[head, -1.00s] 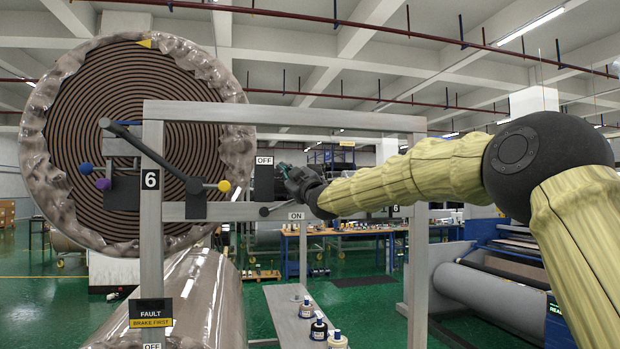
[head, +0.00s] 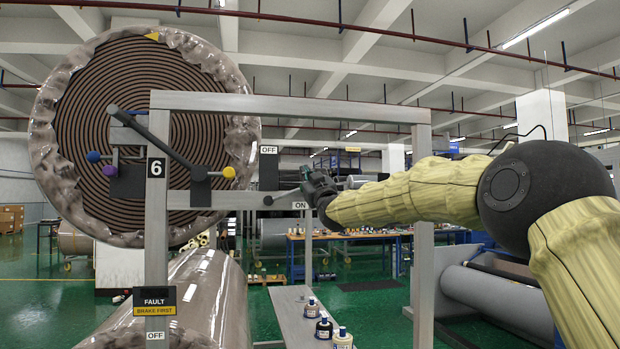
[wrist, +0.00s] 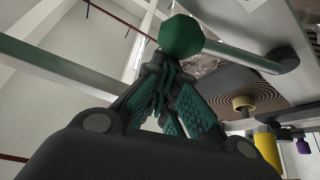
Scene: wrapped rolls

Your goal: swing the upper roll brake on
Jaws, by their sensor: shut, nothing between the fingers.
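The upper roll brake lever (head: 283,196) is a short grey bar on the frame's crossbar. It runs right and slightly up from a dark pivot, between the OFF label (head: 269,150) above and the ON label (head: 300,205) beside its outer part. In the wrist view a green knob (wrist: 181,36) sits just beyond my fingertips, in front of a grey bar with a dark rounded end. My gripper (head: 309,178) is shut and empty at the lever's right end. I cannot tell whether the fingers touch the knob.
A large wrapped roll (head: 140,130) stands behind the metal frame (head: 290,106) at left. A long dark arm (head: 150,140) and a yellow knob (head: 229,172) are on the frame's left part. A FAULT / BRAKE FIRST sign (head: 154,301) hangs below. Bottles stand on a low shelf (head: 290,315).

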